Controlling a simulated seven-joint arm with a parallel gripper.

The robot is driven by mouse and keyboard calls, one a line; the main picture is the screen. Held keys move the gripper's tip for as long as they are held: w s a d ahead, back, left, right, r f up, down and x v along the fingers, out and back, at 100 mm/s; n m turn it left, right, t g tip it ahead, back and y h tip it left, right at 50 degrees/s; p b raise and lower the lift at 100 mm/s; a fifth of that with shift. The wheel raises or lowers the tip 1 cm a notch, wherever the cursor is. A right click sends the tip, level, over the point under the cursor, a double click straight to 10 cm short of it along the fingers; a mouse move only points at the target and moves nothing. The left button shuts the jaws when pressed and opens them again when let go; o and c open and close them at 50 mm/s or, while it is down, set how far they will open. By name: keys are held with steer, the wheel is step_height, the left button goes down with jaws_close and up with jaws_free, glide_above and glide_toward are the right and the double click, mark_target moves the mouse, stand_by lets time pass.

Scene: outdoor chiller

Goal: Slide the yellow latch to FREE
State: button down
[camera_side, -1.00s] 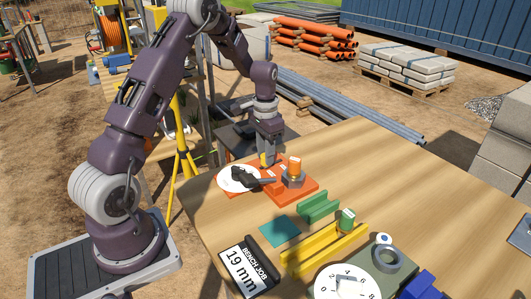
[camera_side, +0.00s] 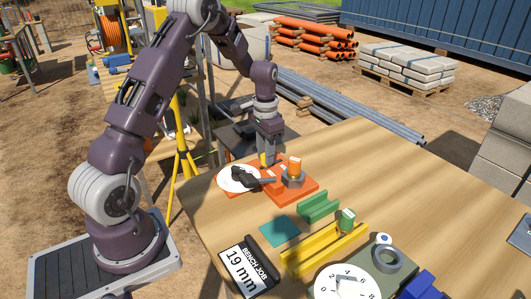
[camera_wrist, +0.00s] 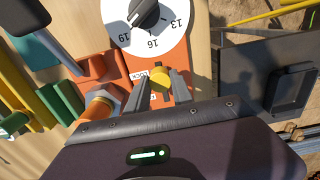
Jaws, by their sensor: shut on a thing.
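The yellow latch (camera_wrist: 160,79) is a small round knob on the orange fixture plate (camera_side: 309,190). In the wrist view it sits between my two fingers, beside a white label reading LOCK; no FREE label is readable. My gripper (camera_wrist: 160,88) is shut on the latch, with one dark finger on each side.
A white dial (camera_wrist: 148,22) with a black knob and the numbers 13, 16 and 19 lies close to the latch. A hex nut with an orange cap (camera_side: 295,165) stands on the same plate. Green (camera_side: 318,207) and yellow (camera_side: 325,246) channel blocks stand nearer. The table's right side is mostly clear.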

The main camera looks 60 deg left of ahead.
steer(key=shift+w, duration=0.1)
stand_by(0.3)
steer(key=shift+w+r, duration=0.1)
steer(key=shift+w, duration=2.05)
steer(key=c, duration=1.1)
jaws_free()
